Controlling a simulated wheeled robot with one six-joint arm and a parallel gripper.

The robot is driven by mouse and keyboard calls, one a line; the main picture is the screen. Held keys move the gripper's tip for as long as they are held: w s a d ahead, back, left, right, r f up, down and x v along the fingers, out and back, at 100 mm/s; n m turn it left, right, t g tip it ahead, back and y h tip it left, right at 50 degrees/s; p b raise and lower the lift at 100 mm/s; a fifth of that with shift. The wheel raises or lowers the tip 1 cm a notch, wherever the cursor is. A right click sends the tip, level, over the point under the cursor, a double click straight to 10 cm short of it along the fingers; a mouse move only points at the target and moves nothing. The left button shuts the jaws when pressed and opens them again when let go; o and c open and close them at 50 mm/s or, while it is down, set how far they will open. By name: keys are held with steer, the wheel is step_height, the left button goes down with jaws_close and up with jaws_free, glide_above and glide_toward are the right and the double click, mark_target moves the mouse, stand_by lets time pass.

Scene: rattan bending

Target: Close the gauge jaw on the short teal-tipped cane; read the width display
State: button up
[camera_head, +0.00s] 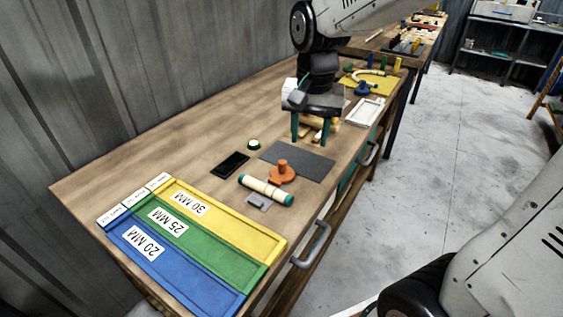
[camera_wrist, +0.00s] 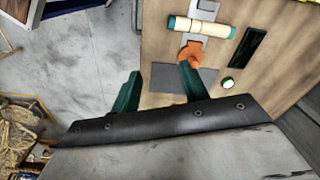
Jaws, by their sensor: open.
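The short cane (camera_head: 266,189) is pale with teal ends and lies on the gauge. It also shows in the wrist view (camera_wrist: 203,28). The orange gauge jaw (camera_head: 282,173) with its upright knob is close beside the cane; I cannot tell whether they touch. The grey gauge block (camera_head: 257,202) is on the cane's other side. The black width display (camera_head: 231,163) lies flat, with no readable figures. My gripper (camera_head: 310,138) has teal fingers spread open and empty, above and behind the jaw. In the wrist view (camera_wrist: 160,86) one finger is near the orange jaw.
A dark grey mat (camera_head: 297,160) lies beside the jaw. A small round green-and-white button (camera_head: 254,144) is near the display. Yellow, green and blue trays (camera_head: 240,222) marked 30, 25 and 20 MM fill the near end. A white frame (camera_head: 363,112) lies farther along. The bench's left side is clear.

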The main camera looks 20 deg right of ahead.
mark_target(282, 161)
steer(key=w+f+m, duration=0.1)
steer(key=w+f, duration=0.1)
steer(key=w, duration=0.1)
steer(key=w+a+f+m, duration=0.1)
steer(key=w+f, duration=0.2)
steer(key=w, duration=0.1)
steer(key=w+f+m, duration=0.2)
steer(key=w+f, duration=0.1)
steer(key=w, duration=0.1)
steer(key=shift+a+f+g, duration=0.1)
steer(key=shift+a+g, duration=0.2)
step_height(282, 161, down, 8)
steer(key=shift+w+r, duration=0.1)
